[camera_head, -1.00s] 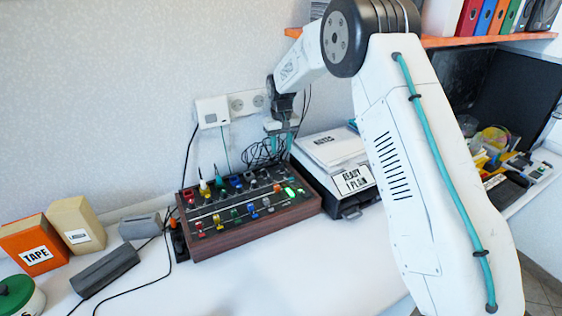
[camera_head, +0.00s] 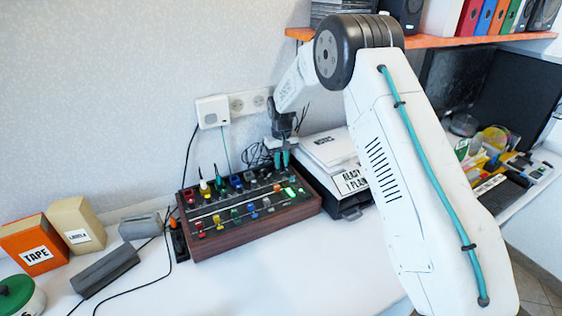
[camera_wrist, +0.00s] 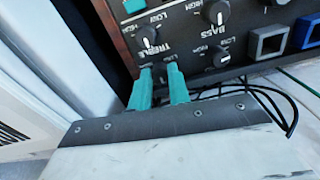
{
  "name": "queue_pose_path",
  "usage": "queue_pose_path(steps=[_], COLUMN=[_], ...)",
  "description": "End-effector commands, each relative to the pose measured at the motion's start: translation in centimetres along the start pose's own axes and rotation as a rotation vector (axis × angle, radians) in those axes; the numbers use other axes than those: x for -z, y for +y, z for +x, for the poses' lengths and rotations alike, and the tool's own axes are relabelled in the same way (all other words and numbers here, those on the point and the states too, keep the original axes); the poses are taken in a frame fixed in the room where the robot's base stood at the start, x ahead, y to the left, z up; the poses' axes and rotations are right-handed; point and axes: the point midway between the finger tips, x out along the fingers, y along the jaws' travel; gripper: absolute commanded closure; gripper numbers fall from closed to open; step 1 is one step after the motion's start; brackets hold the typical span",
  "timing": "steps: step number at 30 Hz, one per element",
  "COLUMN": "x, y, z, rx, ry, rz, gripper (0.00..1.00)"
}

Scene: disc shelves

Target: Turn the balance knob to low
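The mixer panel (camera_head: 250,236), a wood-sided box with rows of coloured knobs and sliders, sits on the white table in the head view. My gripper (camera_head: 281,160) points down with its teal fingers at the panel's back right edge. In the wrist view the two fingers (camera_wrist: 160,76) stand a narrow gap apart, just below the TREBLE lettering. I cannot tell whether anything small lies between their tips. A black knob (camera_wrist: 146,39) with a white pointer is above the fingers. Two more dark knobs are at the BASS lettering (camera_wrist: 210,30). I cannot read a balance label in either view.
A black-and-white device (camera_head: 346,195) with a sign stands close to the panel's right. Loose black cables (camera_wrist: 272,101) lie behind the panel. Orange and tan boxes (camera_head: 76,224) stand at left. The table front is clear.

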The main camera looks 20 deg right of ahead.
Motion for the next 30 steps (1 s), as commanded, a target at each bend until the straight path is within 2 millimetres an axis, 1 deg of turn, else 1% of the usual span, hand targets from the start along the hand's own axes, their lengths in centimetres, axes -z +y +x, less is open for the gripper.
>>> queue_pose_path(steps=[8, 14, 20, 30], x=[0.01, 0.03, 0.04, 0.06], y=[0.00, 0.01, 0.01, 0.01], z=[-0.03, -0.01, 0.00, 0.00], rx=[0.000, 0.000, 0.000, 0.000], ry=[0.000, 0.000, 0.000, 0.001], rz=[-0.026, -0.119, -0.280, -0.595], gripper=[1.00, 1.00, 1.00, 1.00])
